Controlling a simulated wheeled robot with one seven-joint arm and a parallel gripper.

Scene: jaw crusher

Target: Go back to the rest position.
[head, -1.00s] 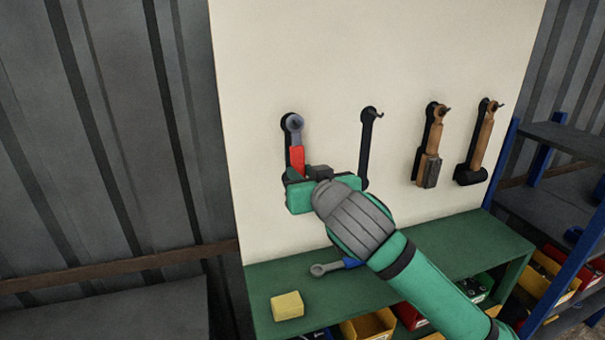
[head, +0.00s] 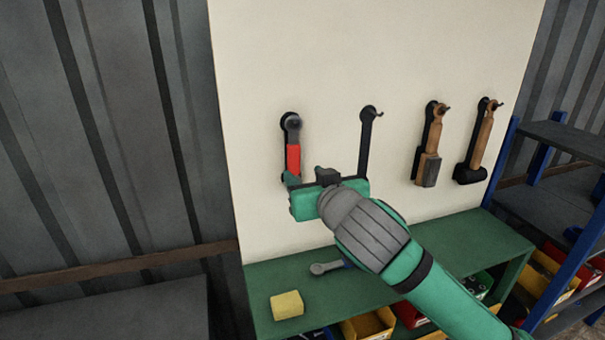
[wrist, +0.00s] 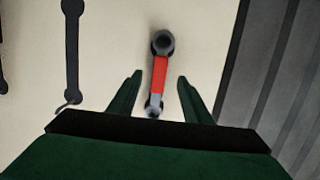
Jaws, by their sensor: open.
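My gripper (head: 305,178) is in front of the cream tool board (head: 330,60), just below the red-handled wrench (head: 293,155). In the wrist view my gripper (wrist: 158,85) is open, with the red-handled wrench (wrist: 161,75) seen between its two fingers and apart from both. The wrench hangs upright on the board over a black tool outline. Its lower end is partly hidden by my gripper in the head view.
On the green bench (head: 450,240) lie a yellow block (head: 287,305) and a wrench (head: 325,268) partly hidden by my arm. A blue shelf rack (head: 560,210) stands right.

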